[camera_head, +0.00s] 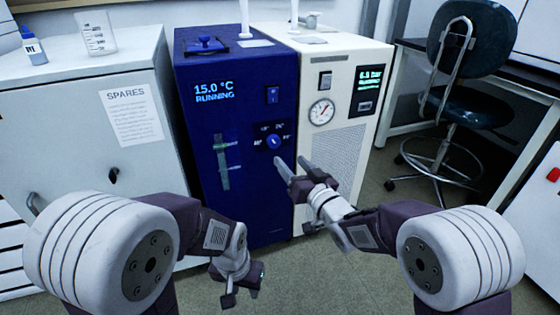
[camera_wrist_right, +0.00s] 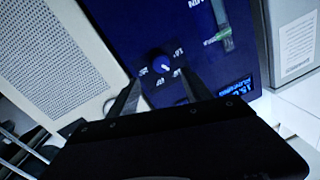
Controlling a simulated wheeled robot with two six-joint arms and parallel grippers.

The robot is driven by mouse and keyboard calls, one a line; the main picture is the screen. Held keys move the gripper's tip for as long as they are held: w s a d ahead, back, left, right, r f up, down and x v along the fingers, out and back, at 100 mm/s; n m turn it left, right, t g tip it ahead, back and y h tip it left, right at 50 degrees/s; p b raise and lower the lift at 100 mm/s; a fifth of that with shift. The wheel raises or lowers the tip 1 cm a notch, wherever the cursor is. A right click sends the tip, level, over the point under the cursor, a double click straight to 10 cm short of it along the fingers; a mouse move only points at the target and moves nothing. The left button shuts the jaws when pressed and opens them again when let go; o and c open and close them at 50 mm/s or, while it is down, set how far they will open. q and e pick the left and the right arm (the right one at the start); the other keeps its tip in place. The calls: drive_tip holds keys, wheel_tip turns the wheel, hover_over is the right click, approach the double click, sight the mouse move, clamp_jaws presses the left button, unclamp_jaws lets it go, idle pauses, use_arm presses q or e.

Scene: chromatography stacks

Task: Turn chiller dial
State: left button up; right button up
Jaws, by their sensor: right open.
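The blue chiller (camera_head: 228,130) stands in the middle of the head view, its display (camera_head: 213,91) reading 15.0 °C RUNNING. Its round dial (camera_head: 274,142) sits on a dark panel with several temperature marks around it. The dial also shows in the right wrist view (camera_wrist_right: 162,64), just beyond and between the fingertips. My right gripper (camera_head: 291,172) is open and points at the chiller front, just below and right of the dial in the head view; it also shows in the right wrist view (camera_wrist_right: 158,88). No contact with the dial is visible. My left gripper (camera_head: 243,291) hangs low before the chiller; its jaw gap is unclear.
A white unit (camera_head: 340,150) with a pressure gauge (camera_head: 321,111) stands right beside the chiller. A grey cabinet (camera_head: 60,130) with a SPARES sheet (camera_head: 132,115) is on the left. A swivel chair (camera_head: 470,110) stands at the right. Floor in front is clear.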

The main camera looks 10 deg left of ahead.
sight(275, 144)
drive_tip(key=b+x, duration=0.2)
drive_tip(key=x, duration=0.5)
drive_tip(key=shift+w+a+f, duration=0.1)
drive_tip(key=shift+w+a, duration=0.15)
drive_tip(key=shift+w+a+b, duration=0.3)
drive_tip(key=shift+w+a, duration=0.1)
drive_tip(key=shift+w, duration=0.15)
drive_tip(key=shift+r, duration=0.25)
clamp_jaws()
